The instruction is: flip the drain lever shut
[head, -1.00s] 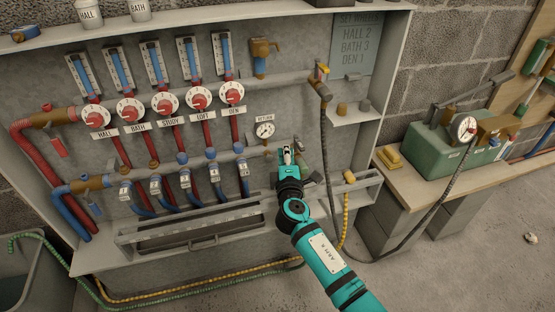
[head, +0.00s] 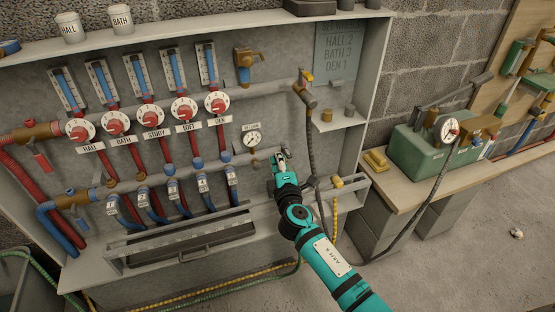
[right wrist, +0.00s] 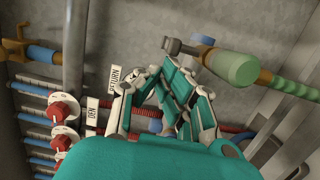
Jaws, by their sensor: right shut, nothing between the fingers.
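My right gripper (head: 281,158) is shut and empty, in front of the panel just below and right of the return gauge (head: 252,139). In the right wrist view its linked fingers (right wrist: 163,72) fold together near the RETURN label (right wrist: 116,80). A grey lever-like part (head: 312,181) shows just right of the gripper in the head view; I take it for the drain lever. The valve body is partly hidden by my gripper. My left gripper is not in view.
A trough (head: 185,240) runs along the panel's lower edge. A green pump box (head: 420,150) stands on the bench at right. Open floor lies at lower right.

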